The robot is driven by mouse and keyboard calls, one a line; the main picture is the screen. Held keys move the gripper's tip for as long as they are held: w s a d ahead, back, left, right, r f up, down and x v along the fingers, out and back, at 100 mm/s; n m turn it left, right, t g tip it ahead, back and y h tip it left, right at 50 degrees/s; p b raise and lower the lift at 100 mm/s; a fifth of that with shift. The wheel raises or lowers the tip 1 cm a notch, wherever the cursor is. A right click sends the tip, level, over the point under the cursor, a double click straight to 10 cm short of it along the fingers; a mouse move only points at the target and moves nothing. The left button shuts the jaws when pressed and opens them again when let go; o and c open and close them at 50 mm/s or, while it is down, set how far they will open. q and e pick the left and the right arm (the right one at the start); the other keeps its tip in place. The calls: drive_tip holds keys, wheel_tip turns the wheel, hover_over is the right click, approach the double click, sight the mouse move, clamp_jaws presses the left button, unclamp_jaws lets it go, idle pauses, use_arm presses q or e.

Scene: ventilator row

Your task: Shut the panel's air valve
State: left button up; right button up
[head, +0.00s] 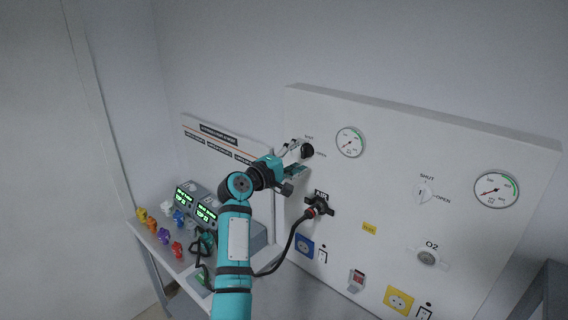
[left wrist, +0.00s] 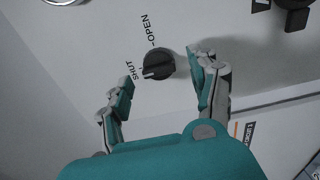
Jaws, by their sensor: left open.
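The air valve is a black round knob (head: 307,150) on the white wall panel (head: 390,180), above the AIR outlet (head: 318,207). In the left wrist view the knob (left wrist: 158,64) has a light line across it, lying roughly toward the SHUT label; the OPEN label is above it. My left gripper (head: 293,161) is open in front of the knob. In the left wrist view its two fingers (left wrist: 163,72) stand on either side of the knob, with gaps visible. Whether the fingertips reach the panel cannot be told. My right gripper is not in view.
A black hose runs from the AIR outlet down behind my left arm. A second, white valve (head: 425,191) and two gauges (head: 350,142) (head: 496,189) are on the panel. A table at left holds monitors (head: 206,211) and several coloured pieces (head: 163,235).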

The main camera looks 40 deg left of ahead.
use_arm(q)
drive_tip(key=s, duration=1.1)
drive_tip(key=shift+a, duration=0.45)
